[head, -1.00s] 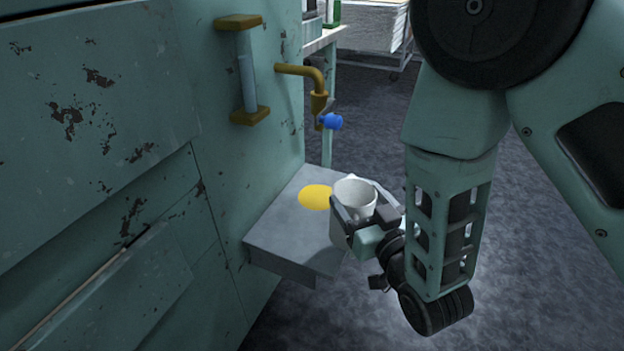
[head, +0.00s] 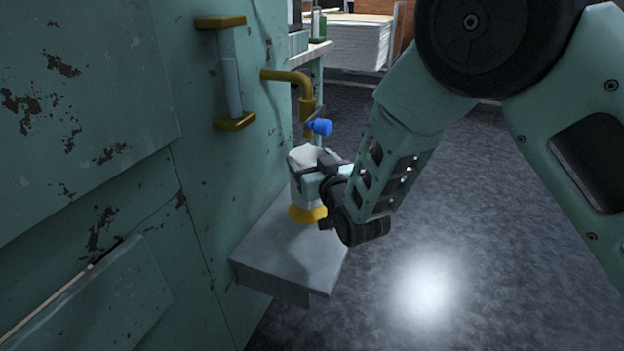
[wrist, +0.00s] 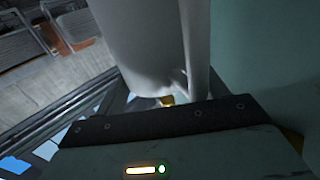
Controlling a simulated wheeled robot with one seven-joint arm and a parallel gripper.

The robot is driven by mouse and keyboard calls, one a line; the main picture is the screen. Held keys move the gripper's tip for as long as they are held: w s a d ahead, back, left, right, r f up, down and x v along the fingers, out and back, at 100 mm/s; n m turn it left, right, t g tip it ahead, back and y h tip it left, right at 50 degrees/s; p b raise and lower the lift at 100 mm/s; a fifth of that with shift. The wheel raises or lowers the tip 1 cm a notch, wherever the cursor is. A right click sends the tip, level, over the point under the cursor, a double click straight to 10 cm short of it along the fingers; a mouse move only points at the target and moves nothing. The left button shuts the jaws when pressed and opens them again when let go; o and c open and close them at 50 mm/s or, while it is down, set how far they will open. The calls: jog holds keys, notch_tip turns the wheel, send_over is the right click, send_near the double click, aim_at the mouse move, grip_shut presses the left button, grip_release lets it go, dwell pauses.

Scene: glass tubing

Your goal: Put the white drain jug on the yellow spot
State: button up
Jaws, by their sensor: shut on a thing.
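The white drain jug (head: 303,188) is upright over the yellow spot (head: 297,215) on the grey shelf, under the brass tap. My gripper (head: 318,174) is shut on the jug from the right. The jug's base hides part of the spot, and yellow shows around it. I cannot tell whether the base touches the shelf. In the wrist view the jug (wrist: 155,45) fills the upper middle, and a little yellow (wrist: 168,100) shows below it.
The grey shelf (head: 280,262) juts from the green cabinet wall (head: 150,160). The brass tap (head: 290,77) with its blue handle (head: 320,127) hangs just above the jug. A sight glass (head: 230,85) is on the wall. The front of the shelf is bare.

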jog(key=shift+f+b, duration=1.05)
jog(key=shift+f, duration=0.65)
jog(key=shift+f, duration=0.2)
jog(key=o, duration=1.3)
jog(key=shift+r, duration=0.15)
